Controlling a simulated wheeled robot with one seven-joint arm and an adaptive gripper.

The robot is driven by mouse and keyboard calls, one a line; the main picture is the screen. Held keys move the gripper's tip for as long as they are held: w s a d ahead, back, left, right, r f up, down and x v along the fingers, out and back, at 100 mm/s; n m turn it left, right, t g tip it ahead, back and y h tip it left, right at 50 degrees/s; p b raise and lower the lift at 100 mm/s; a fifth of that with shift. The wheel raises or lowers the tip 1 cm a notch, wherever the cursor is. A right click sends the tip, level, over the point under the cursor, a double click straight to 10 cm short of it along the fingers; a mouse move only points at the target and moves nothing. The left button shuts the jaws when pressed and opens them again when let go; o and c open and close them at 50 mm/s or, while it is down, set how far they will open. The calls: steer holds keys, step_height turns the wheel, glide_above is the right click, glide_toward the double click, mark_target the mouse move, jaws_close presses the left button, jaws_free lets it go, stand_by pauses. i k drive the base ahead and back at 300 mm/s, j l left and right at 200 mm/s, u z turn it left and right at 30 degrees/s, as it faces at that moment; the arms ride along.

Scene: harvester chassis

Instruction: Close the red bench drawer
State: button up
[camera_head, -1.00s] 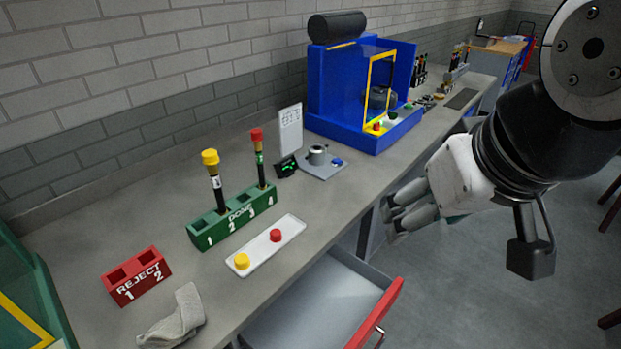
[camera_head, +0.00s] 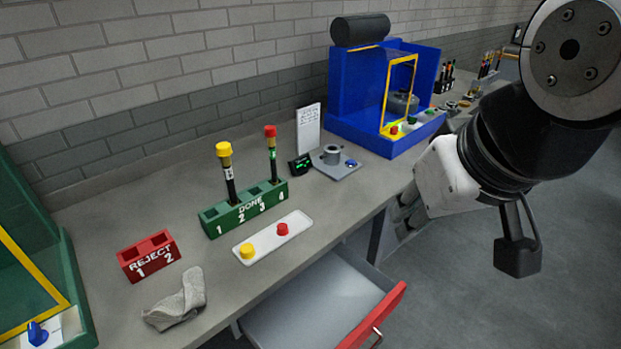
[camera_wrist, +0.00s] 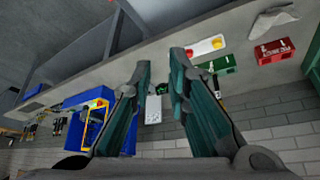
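The red bench drawer (camera_head: 374,318) stands pulled out under the bench's front edge. Its red front, metal handle (camera_head: 374,338) and pale, empty-looking interior (camera_head: 320,298) show at the bottom of the head view. My gripper (camera_head: 400,218) is beyond and above the drawer, near the bench edge and apart from the drawer front. In the wrist view my gripper (camera_wrist: 162,62) shows its two fingers spread, with nothing between them. I cannot make out the drawer in the wrist view.
On the bench (camera_head: 110,220) are a red reject rack (camera_head: 148,256), a green done rack (camera_head: 243,208) with two capped tubes, a white tray (camera_head: 262,246) and a grey cloth (camera_head: 178,300). A blue machine (camera_head: 350,95) stands farther back. Floor right of the drawer is clear.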

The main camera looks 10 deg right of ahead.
mark_target(340, 300)
steer(key=k+j, duration=0.1)
steer(key=j, duration=0.25)
steer(key=k+j+z, duration=0.15)
steer(key=j, duration=0.5)
steer(key=k+j+z, duration=0.1)
steer(key=j, duration=0.25)
steer(key=k, duration=0.1)
